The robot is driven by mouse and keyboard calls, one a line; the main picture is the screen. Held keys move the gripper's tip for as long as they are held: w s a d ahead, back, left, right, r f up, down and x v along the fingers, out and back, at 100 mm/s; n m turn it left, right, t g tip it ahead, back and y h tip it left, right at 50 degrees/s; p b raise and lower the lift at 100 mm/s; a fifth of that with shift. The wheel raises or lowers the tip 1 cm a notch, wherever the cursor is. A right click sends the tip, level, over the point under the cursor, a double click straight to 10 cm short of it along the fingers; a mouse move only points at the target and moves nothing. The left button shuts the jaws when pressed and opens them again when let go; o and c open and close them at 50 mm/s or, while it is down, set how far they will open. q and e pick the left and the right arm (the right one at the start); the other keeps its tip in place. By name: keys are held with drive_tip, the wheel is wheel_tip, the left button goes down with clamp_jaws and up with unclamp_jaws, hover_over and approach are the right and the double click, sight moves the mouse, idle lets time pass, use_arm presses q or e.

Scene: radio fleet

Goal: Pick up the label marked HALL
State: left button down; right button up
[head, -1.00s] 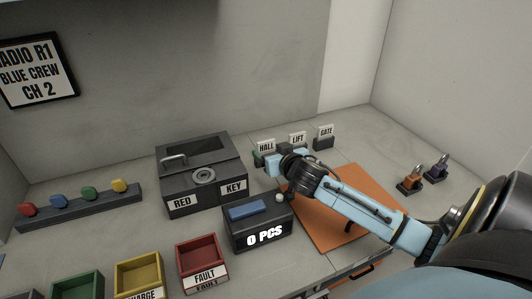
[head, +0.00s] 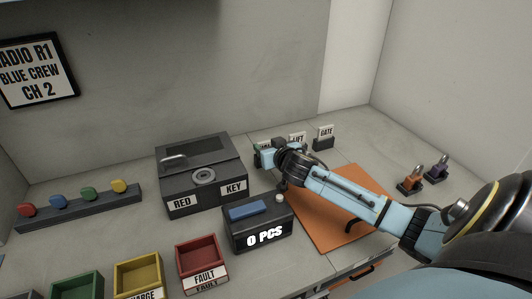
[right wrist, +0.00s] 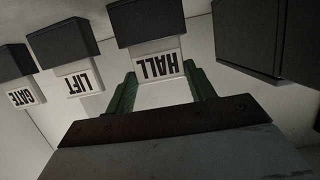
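The HALL label (right wrist: 158,66) is a white card standing in a dark block (right wrist: 148,20). The right wrist view shows it upside down. My right gripper (right wrist: 162,80) has its green fingers apart, one at each side edge of the HALL card; the card is between the fingertips. I cannot tell whether they touch it. In the head view my right gripper (head: 265,157) is at the HALL label, which is mostly hidden behind it. My left gripper is not in view.
The LIFT label (head: 298,137) and GATE label (head: 326,131) stand to the right in their own blocks. A dark box (head: 203,170) marked RED and KEY is close on the left. An orange mat (head: 340,225) and a counter reading 0 PCS (head: 258,225) lie nearer.

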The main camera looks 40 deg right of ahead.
drive_tip(key=shift+c, duration=1.1)
wheel_tip(320, 180, up, 10)
drive_tip(key=p, duration=0.1)
